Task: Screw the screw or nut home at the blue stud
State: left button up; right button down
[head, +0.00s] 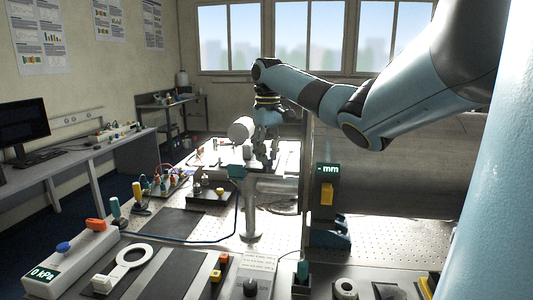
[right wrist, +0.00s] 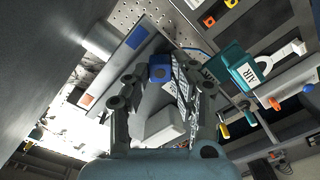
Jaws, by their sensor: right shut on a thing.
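My right gripper (head: 266,150) hangs fingers-down over the bright middle of the table in the head view. In the right wrist view its fingers (right wrist: 157,78) are closed around a small blue piece (right wrist: 160,68), apparently a nut or screw head. A grey plate (right wrist: 112,69) lies beside the fingers, with a blue patch (right wrist: 137,37) near one end and an orange patch (right wrist: 87,100) near the other. The stud itself is not clearly visible, and I cannot tell whether the blue piece touches it. My left gripper is not in view.
A teal "AIR" box (right wrist: 240,68) is near the fingers.

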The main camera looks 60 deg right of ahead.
jog(key=shift+m, duration=0.8)
jog(key=m, duration=0.3)
jog(key=shift+m, duration=1)
jog(key=m, duration=0.3)
jog(key=shift+m, duration=1.1)
